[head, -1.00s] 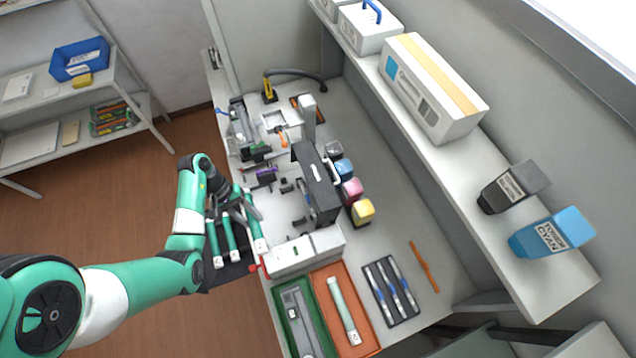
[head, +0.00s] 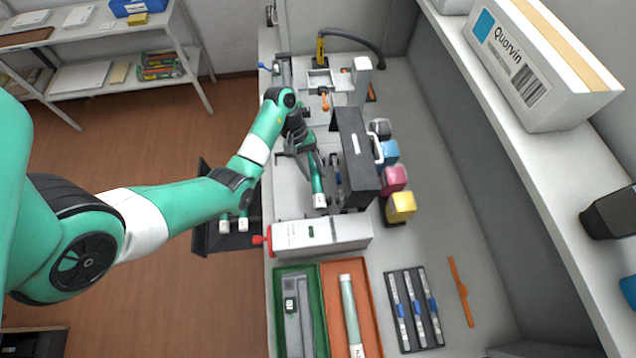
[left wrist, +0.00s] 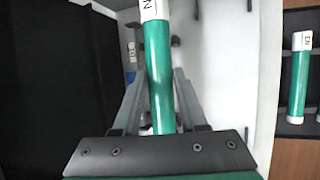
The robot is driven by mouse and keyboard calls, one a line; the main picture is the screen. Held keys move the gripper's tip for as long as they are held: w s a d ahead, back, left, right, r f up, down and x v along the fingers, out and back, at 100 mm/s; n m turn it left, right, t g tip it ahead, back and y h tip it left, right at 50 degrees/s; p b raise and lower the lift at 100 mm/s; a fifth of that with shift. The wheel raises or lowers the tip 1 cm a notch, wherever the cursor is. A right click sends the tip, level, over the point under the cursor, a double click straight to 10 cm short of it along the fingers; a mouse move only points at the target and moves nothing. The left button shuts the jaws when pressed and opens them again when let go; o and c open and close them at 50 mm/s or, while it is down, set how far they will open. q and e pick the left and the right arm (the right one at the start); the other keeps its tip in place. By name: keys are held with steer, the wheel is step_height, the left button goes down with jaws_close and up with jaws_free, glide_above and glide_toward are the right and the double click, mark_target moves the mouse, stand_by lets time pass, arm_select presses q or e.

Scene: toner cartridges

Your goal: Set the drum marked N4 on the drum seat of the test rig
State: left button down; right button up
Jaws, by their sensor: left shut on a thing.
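My left gripper (head: 311,160) is shut on a green drum (head: 318,187) with a white end, held over the bench beside a black upright housing (head: 357,155). In the left wrist view, the drum (left wrist: 159,75) lies lengthwise between the fingers. Its white end is cut by the top edge, and only a letter like N shows, so its full mark cannot be read. Two other green drums (head: 243,224) lie in the black rack (head: 215,240) left of the bench; one drum (left wrist: 300,80) shows at right in the wrist view. I cannot clearly tell the drum seat. My right gripper is not in view.
A grey-white unit with a red knob (head: 318,236) stands at the bench's front-left. Coloured cartridges (head: 393,179) line the housing's right side. Green (head: 280,315) and orange (head: 372,320) trays lie nearer. The bench right of the cartridges is mostly clear.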

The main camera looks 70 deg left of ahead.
mark_target(318, 177)
arm_select(q)
steer(key=shift+w+a+f, duration=0.1)
steer(key=shift+w+f, duration=0.55)
steer(key=shift+f, duration=0.05)
steer(key=shift+w+f+b, duration=0.1)
steer(key=shift+f+b, duration=0.25)
steer(key=shift+f, duration=1.3)
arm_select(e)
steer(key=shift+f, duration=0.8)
arm_select(q)
steer(key=shift+f+b, duration=0.3)
steer(key=shift+f, duration=0.05)
steer(key=shift+c, duration=2.2)
jaws_free()
steer(key=shift+r, duration=0.1)
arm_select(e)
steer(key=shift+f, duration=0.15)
